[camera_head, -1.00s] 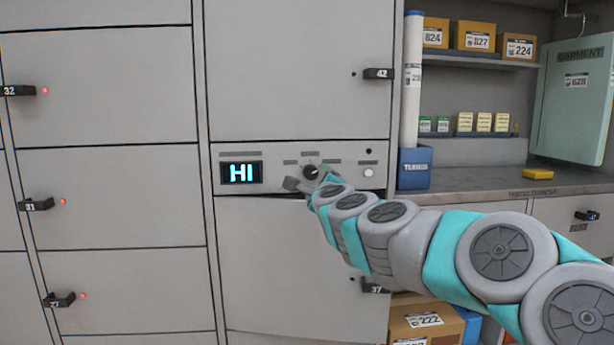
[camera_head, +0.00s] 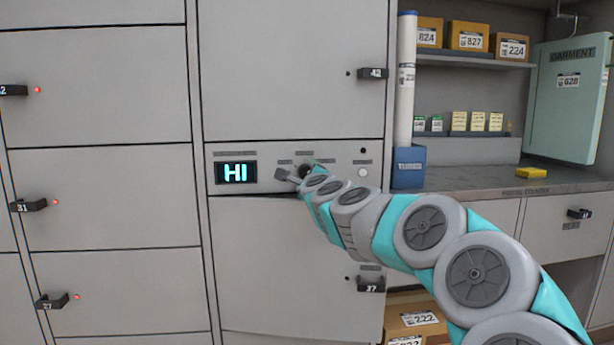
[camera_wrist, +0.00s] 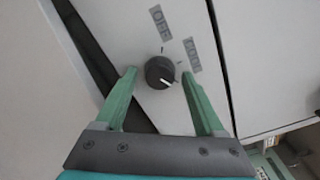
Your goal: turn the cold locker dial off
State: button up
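The cold locker dial (camera_wrist: 160,72) is a round dark knob with a white pointer mark, on a pale panel. In the wrist view its mark points down and to the right. Two grey labels (camera_wrist: 161,22) lie above and to the right of it, too blurred to read surely. My gripper (camera_wrist: 158,78) is open, with one green finger on each side of the dial and a gap to each. In the head view my gripper (camera_head: 290,175) is at the panel and partly covers the dial (camera_head: 305,170). The display (camera_head: 236,172) on the panel reads HI.
Locker doors with black handles (camera_head: 372,73) surround the panel. A white round button (camera_head: 362,172) sits right of the dial. A counter (camera_head: 470,180) with a blue bin (camera_head: 408,166) and a yellow block (camera_head: 503,173) is at the right.

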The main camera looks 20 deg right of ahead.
grip_shut()
dwell(0.3)
jog(key=shift+n, duration=0.3)
jog(key=n, duration=0.5)
jog(key=shift+f+p, duration=0.1)
jog(key=shift+p, duration=0.25)
jog(key=n+b, duration=0.4)
jog(key=n, duration=1.4)
jog(key=shift+n, duration=0.3)
